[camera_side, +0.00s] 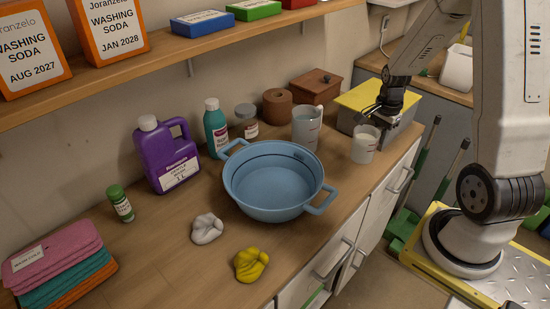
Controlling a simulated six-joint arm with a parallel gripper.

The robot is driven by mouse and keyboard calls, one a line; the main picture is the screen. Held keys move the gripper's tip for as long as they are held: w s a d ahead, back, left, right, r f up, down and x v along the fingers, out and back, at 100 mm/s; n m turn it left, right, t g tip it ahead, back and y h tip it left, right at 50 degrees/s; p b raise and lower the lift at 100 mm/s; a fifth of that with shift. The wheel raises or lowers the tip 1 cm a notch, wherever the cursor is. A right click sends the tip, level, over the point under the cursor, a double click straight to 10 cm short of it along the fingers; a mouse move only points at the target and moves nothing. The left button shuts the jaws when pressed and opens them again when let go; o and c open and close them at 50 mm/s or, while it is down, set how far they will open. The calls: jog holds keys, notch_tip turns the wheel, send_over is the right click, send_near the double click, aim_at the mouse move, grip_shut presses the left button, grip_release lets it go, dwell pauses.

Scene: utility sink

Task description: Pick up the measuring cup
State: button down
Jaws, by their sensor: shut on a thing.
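A small translucent white measuring cup (364,146) with faint markings is upright at the right end of the wooden counter, near its front edge. My gripper (370,116) comes down from the upper right to the cup's rim and is shut on it. The dark fingers are small here, and their exact contact with the rim is hard to see. I cannot tell whether the cup's base touches the counter. A taller translucent jug (306,128) with a handle and markings stands to the left, apart from my gripper.
A grey bin (398,133) with a yellow top (378,98) is close behind my gripper. A blue basin (273,187) fills the counter's middle. A brown box (315,87), a brown roll (277,105) and bottles line the wall. A shelf (170,50) overhangs at left.

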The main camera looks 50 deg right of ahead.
jog(key=shift+s+a+r, duration=0.1)
jog(key=shift+s+r, duration=0.1)
jog(key=shift+r, duration=0.15)
jog(key=s+a+r, duration=0.3)
jog(key=s+a, duration=0.1)
jog(key=s, duration=0.3)
jog(key=shift+a+r, duration=0.25)
jog(key=shift+r, duration=0.1)
jog(key=shift+s+a+r, duration=0.1)
jog(key=shift+s, duration=0.2)
dwell(0.3)
